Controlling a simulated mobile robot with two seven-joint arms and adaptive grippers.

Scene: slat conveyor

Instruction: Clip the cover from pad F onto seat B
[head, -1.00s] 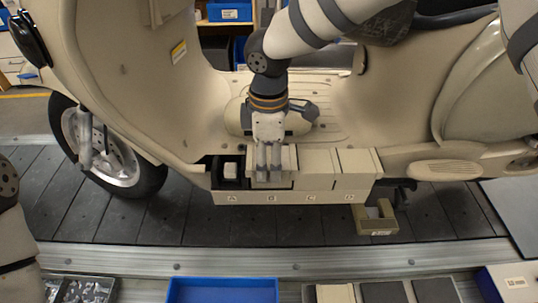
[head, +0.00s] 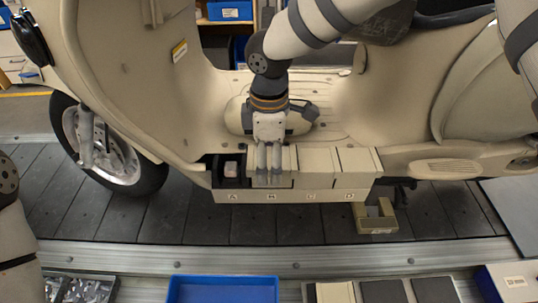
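A beige box with seats marked A, B, C and D sits on the scooter's side. My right gripper (head: 269,181) points down at seat B, its fingertips over the front of it. A beige cover (head: 289,160) shows at seat B behind and beside the fingers, in line with the covers on C (head: 317,162) and D (head: 356,162). The two fingers are close together with a narrow gap; whether they hold the cover cannot be seen. Seat A (head: 231,180) is open and dark inside, with a small pale part. My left gripper is out of view. No pad letter is readable.
Pads along the front edge include one with a beige top (head: 334,292) and dark ones (head: 382,292). A blue tray (head: 222,290) and a tray of metal parts (head: 82,289) lie to the left. A beige bracket (head: 376,224) hangs below seat D. The conveyor slats (head: 200,222) are clear.

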